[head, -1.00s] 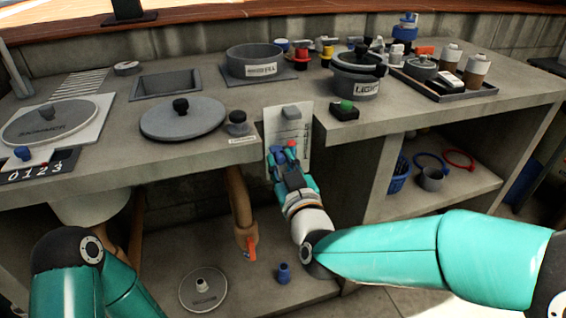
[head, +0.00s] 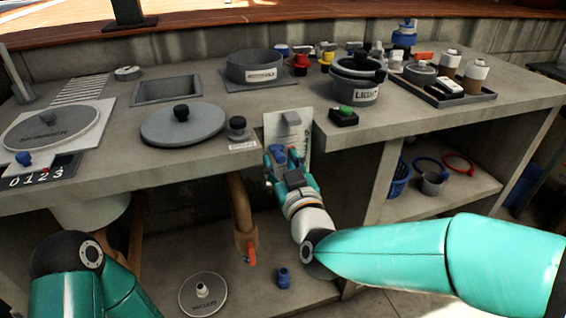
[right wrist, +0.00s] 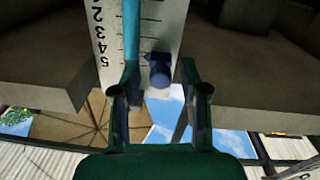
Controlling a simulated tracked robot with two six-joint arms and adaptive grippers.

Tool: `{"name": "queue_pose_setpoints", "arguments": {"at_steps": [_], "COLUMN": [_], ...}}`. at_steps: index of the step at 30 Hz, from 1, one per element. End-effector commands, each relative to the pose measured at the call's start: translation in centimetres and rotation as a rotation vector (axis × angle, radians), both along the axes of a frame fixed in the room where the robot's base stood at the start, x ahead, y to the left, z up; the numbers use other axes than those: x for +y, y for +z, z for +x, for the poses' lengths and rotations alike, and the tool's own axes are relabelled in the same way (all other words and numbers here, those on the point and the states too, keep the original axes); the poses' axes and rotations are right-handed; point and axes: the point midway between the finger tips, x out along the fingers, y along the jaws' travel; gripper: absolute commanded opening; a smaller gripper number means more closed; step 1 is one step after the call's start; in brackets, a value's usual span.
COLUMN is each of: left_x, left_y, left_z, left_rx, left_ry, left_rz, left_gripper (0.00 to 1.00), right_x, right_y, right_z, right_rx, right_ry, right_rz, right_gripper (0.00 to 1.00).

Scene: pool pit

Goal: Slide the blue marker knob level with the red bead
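A white gauge board (head: 303,132) with a number scale hangs at the counter's front edge. The blue marker knob (head: 278,153) is on its lower part. In the right wrist view the knob (right wrist: 159,74) lies between the fingers of my right gripper (right wrist: 159,80), with gaps on both sides. The gripper (head: 281,168) is open around or just in front of the knob; depth is unclear. A turquoise strip (right wrist: 131,35) runs along the board beside the scale. My left gripper is out of view.
Counter edges flank the board closely. A green-button box (head: 343,116) and a dark pot (head: 355,92) stand to its right. A knobbed lid (head: 183,125) lies to its left. A pipe with an orange-red handle (head: 250,254) hangs below the counter.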

Motion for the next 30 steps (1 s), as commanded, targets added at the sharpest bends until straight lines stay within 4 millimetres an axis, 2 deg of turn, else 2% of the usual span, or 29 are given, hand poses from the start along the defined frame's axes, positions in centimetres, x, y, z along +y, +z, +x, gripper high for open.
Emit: {"name": "queue_pose_setpoints", "arguments": {"at_steps": [8, 13, 17, 24, 30], "left_x": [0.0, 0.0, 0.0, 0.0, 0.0], "left_y": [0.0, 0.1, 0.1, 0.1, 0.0], "left_z": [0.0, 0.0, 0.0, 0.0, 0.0], "left_rx": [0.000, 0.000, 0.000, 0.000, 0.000], "left_ry": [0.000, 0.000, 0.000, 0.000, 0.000], "left_rz": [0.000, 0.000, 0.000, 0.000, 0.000], "left_gripper": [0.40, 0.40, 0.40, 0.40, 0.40], "right_x": [0.0, -0.2, -0.8, -2.1, -3.0], "right_y": [0.0, 0.0, 0.0, 0.0, -0.1], "right_z": [-0.1, -1.1, -3.0, -7.7, -10.5], "right_rx": [0.000, 0.000, 0.000, -0.001, 0.000], "right_ry": [0.001, 0.003, 0.003, 0.003, 0.002], "right_rz": [0.000, 0.000, 0.000, 0.000, 0.000], "right_gripper": [0.47, 0.47, 0.47, 0.47, 0.47]}}
